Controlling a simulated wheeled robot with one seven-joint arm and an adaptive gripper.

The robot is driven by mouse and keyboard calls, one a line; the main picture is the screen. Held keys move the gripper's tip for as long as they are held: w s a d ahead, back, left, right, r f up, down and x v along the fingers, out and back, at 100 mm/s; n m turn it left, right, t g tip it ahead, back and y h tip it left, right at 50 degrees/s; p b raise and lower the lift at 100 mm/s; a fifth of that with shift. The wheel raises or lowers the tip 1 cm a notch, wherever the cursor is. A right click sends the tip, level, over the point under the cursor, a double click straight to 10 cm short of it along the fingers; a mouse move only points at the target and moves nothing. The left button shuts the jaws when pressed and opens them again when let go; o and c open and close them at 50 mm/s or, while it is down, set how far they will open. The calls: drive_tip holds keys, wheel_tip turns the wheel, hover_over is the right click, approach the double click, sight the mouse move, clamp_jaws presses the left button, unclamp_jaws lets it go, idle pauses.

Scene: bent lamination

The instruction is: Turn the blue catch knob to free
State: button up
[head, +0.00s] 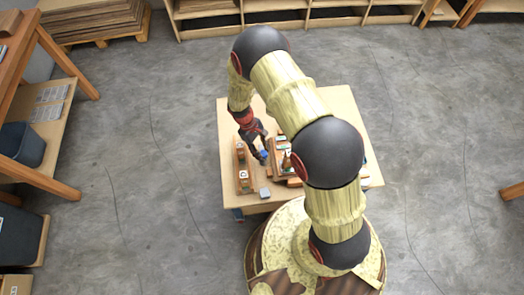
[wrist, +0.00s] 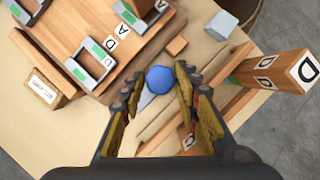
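The blue catch knob (wrist: 159,80) is a faceted round knob, seen between my fingertips in the wrist view. It also shows as a small blue spot just below my gripper in the head view (head: 263,154). My gripper (wrist: 158,82) is open, with one finger on each side of the knob. I cannot tell whether either finger touches it. What lies under the knob is mostly hidden.
A wooden board with metal brackets and letter labels (wrist: 112,40) lies at the upper left. A wooden block marked D (wrist: 285,70) stands at the right. A grey cube (wrist: 221,25) and a small label block (wrist: 45,88) rest on the table (wrist: 40,125).

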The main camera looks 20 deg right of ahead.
drive_tip(key=o, duration=0.3)
drive_tip(key=v, duration=1.2)
drive_tip(key=shift+s, duration=0.1)
idle(0.4)
